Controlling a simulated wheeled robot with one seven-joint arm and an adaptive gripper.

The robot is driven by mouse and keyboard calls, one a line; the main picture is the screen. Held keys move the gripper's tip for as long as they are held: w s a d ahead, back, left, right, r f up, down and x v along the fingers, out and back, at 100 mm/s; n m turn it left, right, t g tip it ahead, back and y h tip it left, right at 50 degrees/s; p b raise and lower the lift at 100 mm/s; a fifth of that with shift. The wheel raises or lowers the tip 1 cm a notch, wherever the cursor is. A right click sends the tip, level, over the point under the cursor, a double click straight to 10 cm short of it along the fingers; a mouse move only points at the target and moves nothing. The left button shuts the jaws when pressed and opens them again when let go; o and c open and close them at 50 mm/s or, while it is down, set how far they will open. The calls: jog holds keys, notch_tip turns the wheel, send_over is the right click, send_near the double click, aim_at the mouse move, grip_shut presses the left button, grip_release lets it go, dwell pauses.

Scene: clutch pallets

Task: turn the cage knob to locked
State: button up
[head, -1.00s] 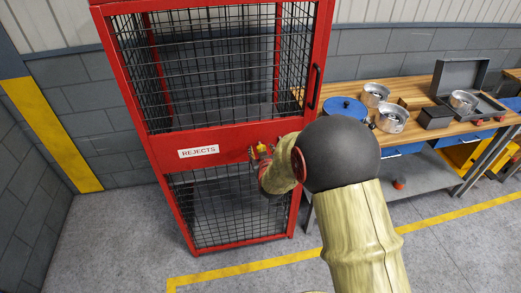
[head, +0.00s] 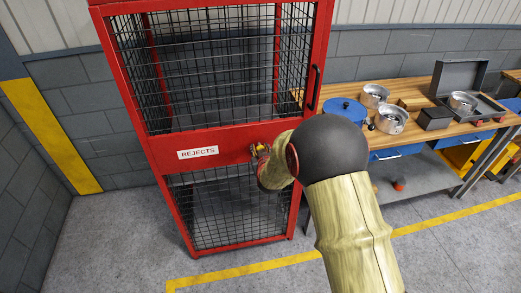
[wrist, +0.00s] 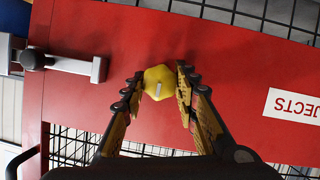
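The cage knob (wrist: 160,82) is yellow with a short white mark on its face. It sits on the red middle panel (wrist: 235,65) of the cage. In the wrist view my gripper (wrist: 160,86) has its two fingers spread, one on each side of the knob. The right finger is very close to the knob's edge, and I cannot tell whether it touches. A thin gap shows on the left. In the head view my gripper (head: 262,152) is at the panel, right of the REJECTS label (head: 198,152), and mostly hides the knob.
A grey latch bar (wrist: 75,63) is on the panel, left of the knob in the wrist view. A black handle (head: 314,88) is on the cage's right edge. A wooden workbench (head: 425,135) with metal pots and a blue lid stands to the right.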

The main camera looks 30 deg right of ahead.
jog(key=c, duration=0.6)
jog(key=shift+o, duration=0.2)
jog(key=shift+d+f+m+y+b, duration=0.15)
jog(key=shift+m+y+b, duration=0.35)
jog(key=shift+m+b, duration=0.65)
jog(key=shift+m+t+y, duration=0.4)
jog(key=shift+m+y, duration=0.3)
jog(key=shift+m, duration=0.05)
jog(key=shift+m+t+y+p, duration=0.4)
jog(key=shift+m+y+p, duration=0.4)
jog(key=shift+m+p, duration=0.3)
jog(key=shift+s+d+m+t+y+p, duration=0.1)
jog(key=shift+m+t+y+p, duration=0.35)
jog(key=shift+m, duration=0.65)
jog(key=m+t+y, duration=0.1)
jog(key=m, duration=0.1)
jog(key=m+t+p, duration=0.1)
jog(key=m, duration=0.1)
jog(key=shift+m+y, duration=0.35)
jog(key=shift+m, duration=0.05)
